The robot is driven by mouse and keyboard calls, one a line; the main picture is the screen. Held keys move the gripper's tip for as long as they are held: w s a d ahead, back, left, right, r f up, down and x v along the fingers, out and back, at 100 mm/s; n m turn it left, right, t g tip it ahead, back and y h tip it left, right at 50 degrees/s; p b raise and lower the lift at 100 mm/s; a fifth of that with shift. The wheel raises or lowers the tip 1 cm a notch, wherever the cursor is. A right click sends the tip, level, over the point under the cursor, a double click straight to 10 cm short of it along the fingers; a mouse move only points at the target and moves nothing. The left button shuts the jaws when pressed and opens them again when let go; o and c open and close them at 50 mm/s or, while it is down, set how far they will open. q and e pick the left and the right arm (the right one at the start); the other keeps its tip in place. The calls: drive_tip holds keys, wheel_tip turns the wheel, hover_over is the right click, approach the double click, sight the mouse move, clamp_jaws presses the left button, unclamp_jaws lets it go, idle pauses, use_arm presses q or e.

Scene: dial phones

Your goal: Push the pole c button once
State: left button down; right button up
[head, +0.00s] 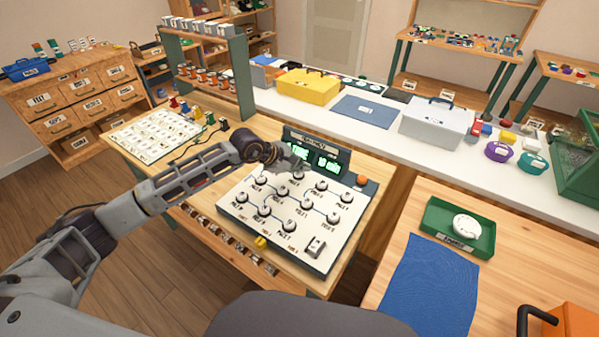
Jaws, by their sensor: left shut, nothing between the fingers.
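A dark display box (325,146) with green lit screens stands at the panel's back edge. My left gripper (298,167) is shut and empty, over the panel's back row, in front of the display. It partly hides the screen and the panel's back edge. Whether it touches a button (298,175) is unclear. My right gripper is out of view.
An orange button (362,180) sits at the panel's back right corner and a small switch (316,246) at its front right. A white labelled board (150,135) lies left. A green tray (459,232) and blue cloth (428,285) lie on the right table. A rack (243,75) stands behind.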

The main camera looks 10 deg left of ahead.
sight(299, 175)
use_arm(q)
drive_tip(key=shift+r, duration=0.65)
drive_tip(key=shift+r, duration=0.15)
wheel_tip(299, 175, up, 6)
drive_tip(key=p, duration=0.2)
drive_tip(key=shift+p, duration=0.4)
idle(0.6)
drive_tip(key=shift+s+a, duration=0.1)
idle(0.8)
